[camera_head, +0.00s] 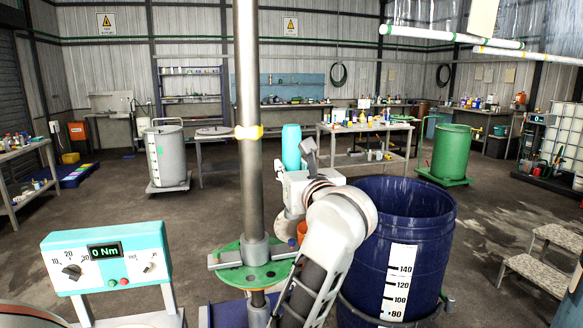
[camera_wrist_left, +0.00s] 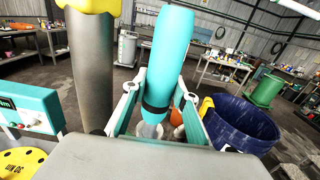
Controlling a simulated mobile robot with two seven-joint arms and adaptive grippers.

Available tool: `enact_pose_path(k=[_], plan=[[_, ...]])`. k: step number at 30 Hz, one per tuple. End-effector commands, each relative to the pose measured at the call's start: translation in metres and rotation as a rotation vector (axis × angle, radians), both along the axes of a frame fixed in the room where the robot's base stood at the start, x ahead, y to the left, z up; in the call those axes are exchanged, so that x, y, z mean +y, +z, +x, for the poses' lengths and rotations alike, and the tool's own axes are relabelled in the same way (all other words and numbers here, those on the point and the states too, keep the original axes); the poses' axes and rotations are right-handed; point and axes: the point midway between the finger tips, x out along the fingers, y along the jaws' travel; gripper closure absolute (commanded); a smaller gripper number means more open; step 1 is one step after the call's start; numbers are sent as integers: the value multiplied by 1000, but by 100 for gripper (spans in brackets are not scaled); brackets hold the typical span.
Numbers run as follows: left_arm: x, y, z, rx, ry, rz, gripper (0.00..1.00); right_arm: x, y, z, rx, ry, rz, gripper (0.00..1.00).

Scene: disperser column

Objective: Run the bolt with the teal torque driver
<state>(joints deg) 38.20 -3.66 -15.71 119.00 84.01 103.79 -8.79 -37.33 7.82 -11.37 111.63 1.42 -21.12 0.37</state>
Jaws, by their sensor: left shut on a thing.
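The teal torque driver (camera_head: 291,147) stands roughly upright beside the steel column in the head view. It fills the upper middle of the left wrist view (camera_wrist_left: 170,60), with a dark band near its lower end. My left gripper (camera_head: 303,178) is shut on it, with teal fingers on both sides in the left wrist view (camera_wrist_left: 160,108). The driver's tip is hidden in the head view. I cannot make out the bolt. My right gripper is not in view.
A teal-and-white torque station (camera_head: 105,258) reading 0 Nm stands front left. A dark blue drum (camera_head: 438,225) is close right of my arm. A grey step stool (camera_head: 540,260) is at right. Grey (camera_head: 167,155) and green (camera_head: 450,150) tanks stand farther back. Open floor lies between.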

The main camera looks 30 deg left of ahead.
Motion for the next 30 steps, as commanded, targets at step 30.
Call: enact_pose_path(k=[30], plan=[[-1, -57, -1, 0, -3, -3, 98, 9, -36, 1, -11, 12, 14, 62]])
